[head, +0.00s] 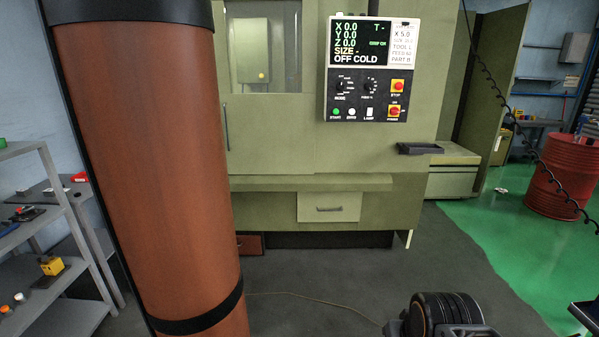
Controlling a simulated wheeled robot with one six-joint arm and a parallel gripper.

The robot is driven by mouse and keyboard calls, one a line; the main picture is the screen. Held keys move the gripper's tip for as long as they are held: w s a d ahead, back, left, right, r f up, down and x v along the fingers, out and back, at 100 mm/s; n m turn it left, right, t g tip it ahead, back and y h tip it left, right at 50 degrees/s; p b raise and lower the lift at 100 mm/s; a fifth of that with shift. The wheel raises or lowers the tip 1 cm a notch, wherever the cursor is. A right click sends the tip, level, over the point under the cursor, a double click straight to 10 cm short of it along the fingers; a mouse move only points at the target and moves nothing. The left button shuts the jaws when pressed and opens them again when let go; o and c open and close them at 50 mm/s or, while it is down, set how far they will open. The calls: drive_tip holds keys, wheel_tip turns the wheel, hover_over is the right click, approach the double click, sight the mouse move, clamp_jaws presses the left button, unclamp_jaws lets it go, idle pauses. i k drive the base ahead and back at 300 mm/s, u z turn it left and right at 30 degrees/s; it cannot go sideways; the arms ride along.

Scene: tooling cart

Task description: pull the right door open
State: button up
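A green machine (395,190) stands ahead in the head view. Its front has a door panel (270,125) with a window in the upper part and a thin upright handle (226,127) near the left edge. The panel looks closed. I cannot tell whether this is the right door the task names, and no clear pair of doors shows. The large orange column at the left hides the machine's left part. My gripper is not in view.
A control panel (368,70) is on the machine's front, with a drawer (329,207) below. Grey shelves (50,290) stand at the left, a red drum (555,175) at the right.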

sight(264, 133)
drive_tip(key=i, duration=2.15)
drive_tip(key=u, duration=0.9)
drive_tip(key=i, duration=1.35)
drive_tip(key=u, duration=1)
